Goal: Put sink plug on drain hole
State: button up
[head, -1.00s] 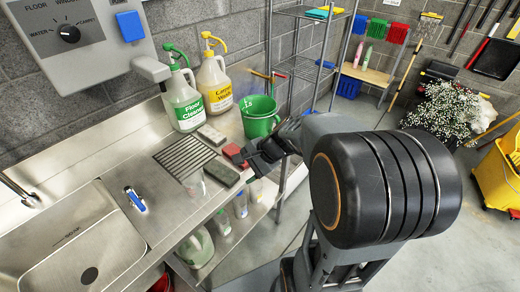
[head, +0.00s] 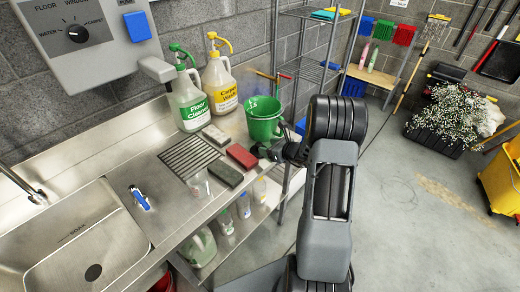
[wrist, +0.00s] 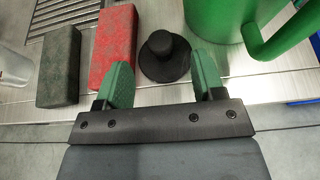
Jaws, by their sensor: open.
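The black sink plug (wrist: 165,55), a round disc with a raised knob, lies on the steel counter in the wrist view, between the red pad and the green bucket. My gripper (wrist: 160,80) is open and empty, its green fingers pointing at the plug, with the plug just beyond and between the fingertips. In the head view my gripper (head: 262,151) is dark and small beside the bucket, and I cannot make out the plug there. The sink drain hole (head: 93,272) is a dark round spot in the basin (head: 75,250) at lower left, uncovered.
A red pad (head: 242,156) and a dark pad (head: 226,173) lie left of the plug. The green bucket (head: 264,120) stands close on its right. A clear cup (head: 198,185), a blue-and-white item (head: 139,198) and cleaner jugs (head: 188,100) stand on the counter.

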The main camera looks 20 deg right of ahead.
aim_at(260, 145)
jog(key=shift+p+x, duration=0.8)
jog(key=shift+x, duration=2.4)
jog(key=c, duration=1.1)
jog(key=shift+o, duration=0.2)
jog(key=shift+d+r, duration=0.1)
